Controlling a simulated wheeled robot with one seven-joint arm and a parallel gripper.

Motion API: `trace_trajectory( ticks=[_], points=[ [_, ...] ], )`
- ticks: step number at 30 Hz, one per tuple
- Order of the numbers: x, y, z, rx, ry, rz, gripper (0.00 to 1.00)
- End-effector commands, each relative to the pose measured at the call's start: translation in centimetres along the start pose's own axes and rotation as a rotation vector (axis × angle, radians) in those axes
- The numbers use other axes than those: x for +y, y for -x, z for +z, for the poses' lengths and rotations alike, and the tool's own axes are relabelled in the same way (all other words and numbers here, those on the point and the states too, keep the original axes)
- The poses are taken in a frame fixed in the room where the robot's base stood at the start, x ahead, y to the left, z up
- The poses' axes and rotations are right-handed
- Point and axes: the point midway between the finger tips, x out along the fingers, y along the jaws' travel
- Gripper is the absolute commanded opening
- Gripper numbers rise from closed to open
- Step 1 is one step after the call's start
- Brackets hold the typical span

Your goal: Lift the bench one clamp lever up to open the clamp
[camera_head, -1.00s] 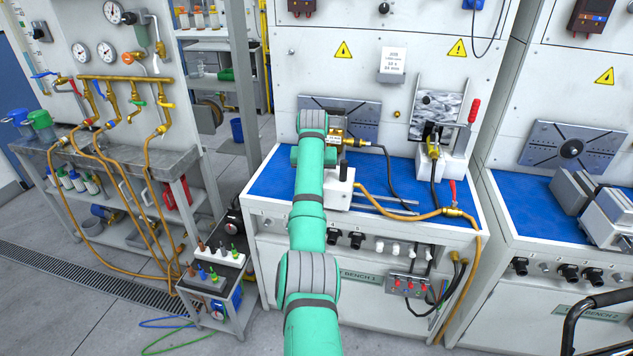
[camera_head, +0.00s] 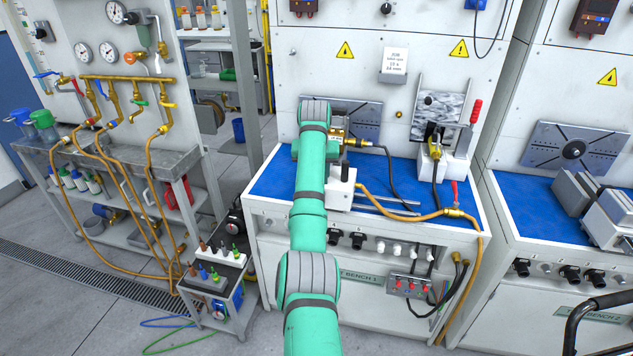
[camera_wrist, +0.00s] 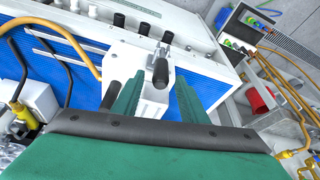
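A white clamp block with a black-gripped lever stands on the blue top of bench one. The block (camera_head: 340,192) and the lever's black grip (camera_head: 344,170) show just right of my arm in the head view. In the wrist view, the black grip (camera_wrist: 160,72) lies between my two green fingers, in front of the white block (camera_wrist: 125,65). My gripper (camera_wrist: 158,95) is open, with a gap on each side of the grip; I cannot tell whether either finger touches it. My arm hides most of the gripper in the head view.
A brass fitting (camera_head: 338,136) with a black hose is behind the clamp block. A yellow hose (camera_head: 395,214) and metal rods lie to its right. A fixture with a red upright handle (camera_head: 475,111) stands at the back right. Blue bench top (camera_head: 268,180) is clear at left.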

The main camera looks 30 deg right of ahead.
Motion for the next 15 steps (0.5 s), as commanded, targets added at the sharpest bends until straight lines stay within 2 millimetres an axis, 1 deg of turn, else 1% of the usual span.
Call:
trace_trajectory(
  ticks=[1,7,12,15],
  points=[
    [0.0,1.1,-0.1,0.004,0.000,0.000,0.39],
    [0.0,4.8,-0.1,0.003,0.000,0.000,0.39],
    [0.0,6.8,0.0,0.001,0.000,0.000,0.39],
    [0.0,7.4,0.0,0.000,0.000,0.000,0.39]
  ],
)
